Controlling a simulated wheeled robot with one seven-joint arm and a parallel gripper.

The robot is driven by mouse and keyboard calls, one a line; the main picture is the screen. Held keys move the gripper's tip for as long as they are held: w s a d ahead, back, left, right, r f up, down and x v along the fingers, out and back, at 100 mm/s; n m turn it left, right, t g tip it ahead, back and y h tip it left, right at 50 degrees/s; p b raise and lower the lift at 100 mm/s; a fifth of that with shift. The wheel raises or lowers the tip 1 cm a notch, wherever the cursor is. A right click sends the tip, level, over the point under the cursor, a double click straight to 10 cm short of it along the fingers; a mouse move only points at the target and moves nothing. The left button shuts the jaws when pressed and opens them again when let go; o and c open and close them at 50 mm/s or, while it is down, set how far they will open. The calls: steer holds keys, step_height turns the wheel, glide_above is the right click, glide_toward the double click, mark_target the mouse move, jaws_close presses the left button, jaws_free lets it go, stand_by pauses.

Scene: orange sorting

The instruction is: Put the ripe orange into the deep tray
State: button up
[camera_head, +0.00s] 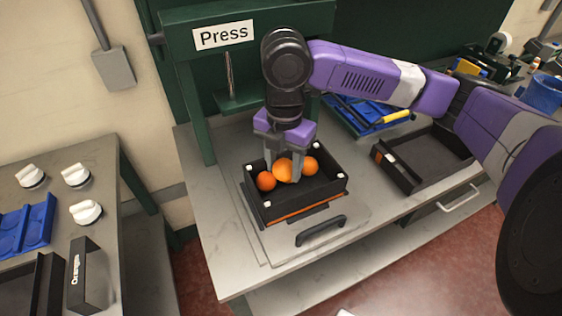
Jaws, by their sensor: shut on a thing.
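My gripper (284,172) points down into this tray and is shut on the lighter middle orange, with a finger on each side. A shallower-looking black tray (422,160) lies empty at the right of the bench. I cannot tell whether the held orange touches the tray floor.
A green press frame labelled Press (222,36) rises behind the tray. A blue tray with tools (368,114) lies at the back. A black handle (320,231) is in front. A side counter with white knobs (86,212) stands at left. Bench between the trays is clear.

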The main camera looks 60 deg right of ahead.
steer(key=b, duration=0.7)
glide_above(284, 196)
steer(key=s+a, duration=0.1)
steer(key=a, duration=0.1)
step_height(284, 196, down, 9)
steer(key=shift+s+a+f, duration=0.1)
steer(key=shift+a+f, duration=0.05)
steer(key=shift+s+f, duration=0.15)
steer(key=shift+f, duration=0.1)
steer(key=shift+c, duration=0.2)
steer(key=shift+f+b, duration=0.5)
steer(key=shift+f, duration=0.15)
steer(key=o, duration=1.5)
steer(key=shift+c, duration=0.2)
steer(key=shift+r+p, duration=3.9)
steer(key=shift+r, duration=1)
